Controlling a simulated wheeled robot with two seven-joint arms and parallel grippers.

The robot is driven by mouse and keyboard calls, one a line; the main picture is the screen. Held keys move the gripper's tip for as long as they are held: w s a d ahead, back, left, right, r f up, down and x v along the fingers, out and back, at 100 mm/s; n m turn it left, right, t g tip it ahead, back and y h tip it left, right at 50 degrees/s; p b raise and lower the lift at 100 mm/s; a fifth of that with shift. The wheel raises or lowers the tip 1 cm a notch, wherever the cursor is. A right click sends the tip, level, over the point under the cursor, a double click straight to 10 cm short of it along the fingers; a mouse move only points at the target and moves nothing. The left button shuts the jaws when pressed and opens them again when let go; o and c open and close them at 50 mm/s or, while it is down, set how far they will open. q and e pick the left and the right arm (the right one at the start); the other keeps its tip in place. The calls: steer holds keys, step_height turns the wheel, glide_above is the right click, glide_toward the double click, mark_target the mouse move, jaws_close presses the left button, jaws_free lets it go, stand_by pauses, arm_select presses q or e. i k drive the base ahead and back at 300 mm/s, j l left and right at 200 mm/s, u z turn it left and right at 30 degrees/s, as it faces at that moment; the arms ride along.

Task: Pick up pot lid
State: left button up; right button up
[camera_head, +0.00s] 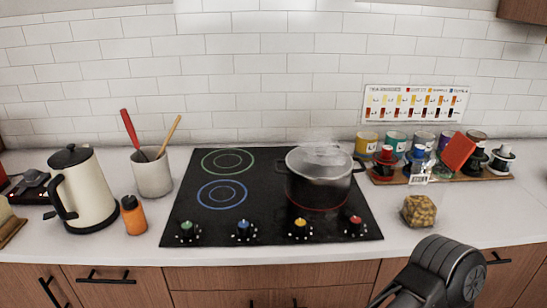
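A dark pot (312,192) with side handles stands on the right rear part of the black cooktop, over a red ring. A pale, see-through lid (320,162) appears to cover its top; its knob is blurred by a whitish haze. My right gripper (390,297) is at the bottom edge, right of the middle, well in front of the pot and apart from it. Its fingers are partly cut off, so their opening is unclear. My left gripper is not in view.
The cooktop (265,232) has several coloured knobs along its front. A kettle (84,190), orange bottle (133,215) and utensil crock (153,175) stand left.

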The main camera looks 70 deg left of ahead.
mark_target(294, 161)
steer(key=u, duration=3.4)
steer(key=l+u, duration=0.35)
steer(key=k+l+u, duration=0.2)
steer(key=l+u, duration=0.15)
steer(key=k+l+u, duration=0.15)
steer(key=l+u, duration=0.25)
steer(key=k+l+u, duration=0.2)
steer(key=u, duration=0.15)
steer(key=k+l+u, duration=0.15)
steer(key=k+l, duration=0.7)
